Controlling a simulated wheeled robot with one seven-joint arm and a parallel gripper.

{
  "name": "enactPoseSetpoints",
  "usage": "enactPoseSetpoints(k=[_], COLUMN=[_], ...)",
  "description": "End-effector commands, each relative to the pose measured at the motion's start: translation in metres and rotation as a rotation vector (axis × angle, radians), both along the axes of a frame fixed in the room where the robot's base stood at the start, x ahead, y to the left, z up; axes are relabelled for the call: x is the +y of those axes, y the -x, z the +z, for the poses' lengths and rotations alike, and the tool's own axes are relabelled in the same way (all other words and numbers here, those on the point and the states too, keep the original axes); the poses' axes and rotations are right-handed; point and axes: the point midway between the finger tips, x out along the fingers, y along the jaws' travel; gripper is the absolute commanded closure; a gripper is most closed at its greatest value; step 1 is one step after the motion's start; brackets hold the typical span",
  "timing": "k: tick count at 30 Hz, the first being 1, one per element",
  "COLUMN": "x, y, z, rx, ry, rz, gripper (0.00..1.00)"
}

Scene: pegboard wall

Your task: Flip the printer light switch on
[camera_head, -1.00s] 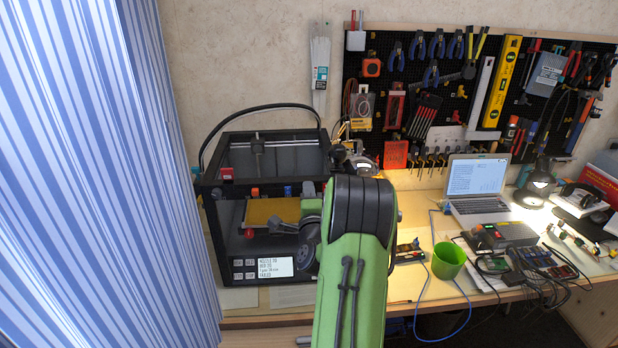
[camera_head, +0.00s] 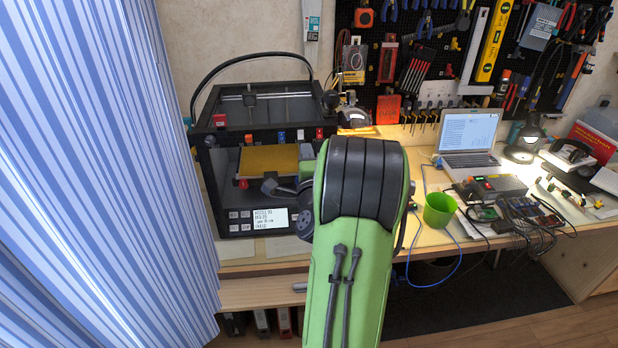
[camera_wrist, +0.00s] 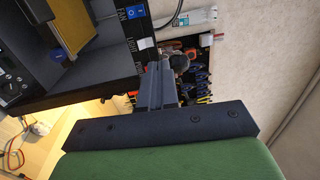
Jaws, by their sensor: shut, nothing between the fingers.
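The printer (camera_head: 232,140) is a black open-framed machine at the left of the bench, with a row of coloured switches along its top front edge. In the wrist view, its dark panel carries a blue switch (camera_wrist: 135,12) labelled FAN and a white switch (camera_wrist: 146,43) beside it.
A blue striped curtain (camera_head: 95,170) hangs close to the printer's left. The pegboard (camera_head: 440,50) with tools is on the back wall. A green cup (camera_head: 439,209), a laptop (camera_head: 468,136) and cabled electronics stand on the bench to the right. A black cable arches over the printer.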

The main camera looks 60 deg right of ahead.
Motion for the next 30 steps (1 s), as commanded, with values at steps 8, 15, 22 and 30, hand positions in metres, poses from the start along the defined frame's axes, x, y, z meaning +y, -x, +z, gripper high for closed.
enactPoseSetpoints(k=[8,15,22,30], x=[0.032,0.036,0.035,0.048], y=[0.030,0.032,0.032,0.020], z=[-0.002,0.001,0.001,0.003], rx=[0.000,0.001,0.001,0.041], ry=[0.001,-0.001,-0.001,0.017], rz=[-0.002,-0.001,-0.001,0.047], gripper=[1.00,1.00,1.00,1.00])
